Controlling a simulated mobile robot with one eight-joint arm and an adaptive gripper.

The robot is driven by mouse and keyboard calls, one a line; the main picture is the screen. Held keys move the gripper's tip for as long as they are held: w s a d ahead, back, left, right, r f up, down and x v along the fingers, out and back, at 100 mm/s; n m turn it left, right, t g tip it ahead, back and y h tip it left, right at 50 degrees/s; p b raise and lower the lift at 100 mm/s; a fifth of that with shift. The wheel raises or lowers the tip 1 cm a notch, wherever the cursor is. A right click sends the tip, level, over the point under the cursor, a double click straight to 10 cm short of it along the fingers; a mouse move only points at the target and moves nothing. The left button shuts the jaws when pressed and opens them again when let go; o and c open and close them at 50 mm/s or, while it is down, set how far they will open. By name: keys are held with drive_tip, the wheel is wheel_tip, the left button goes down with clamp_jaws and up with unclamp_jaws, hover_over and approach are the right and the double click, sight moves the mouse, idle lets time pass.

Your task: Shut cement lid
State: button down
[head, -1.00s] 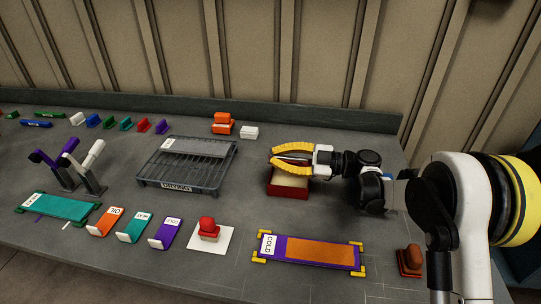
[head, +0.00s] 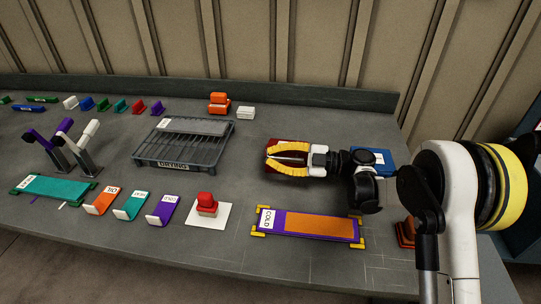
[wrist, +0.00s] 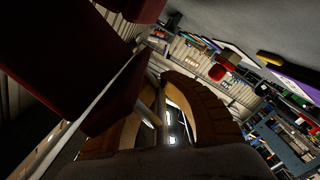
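The cement box is dark red (head: 284,146) and sits right of the drying rack. Part of it shows behind my gripper, and the gripper covers most of the rest, so I cannot tell the lid from the body there. My gripper (head: 268,160), with yellow fingers, is level over the box, its tips pointing left. The fingers curve together at the tips and appear shut with nothing between them. In the wrist view, large dark red surfaces (wrist: 45,95) fill the left and top, very close to the fingers, with a pale edge between them. Contact is unclear.
A blue box (head: 383,157) stands behind my wrist. The purple and orange COLD board (head: 310,224) lies in front, and a red stamp (head: 207,203) on white paper is front left. The black drying rack (head: 150,160) is to the left. Bare table lies between rack and gripper.

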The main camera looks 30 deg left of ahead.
drive_tip(key=c, duration=1.5)
unclamp_jaws()
drive_tip(key=shift+r, duration=0.1)
wheel_tip(320, 180, up, 10)
drive_tip(key=shift+f, duration=0.1)
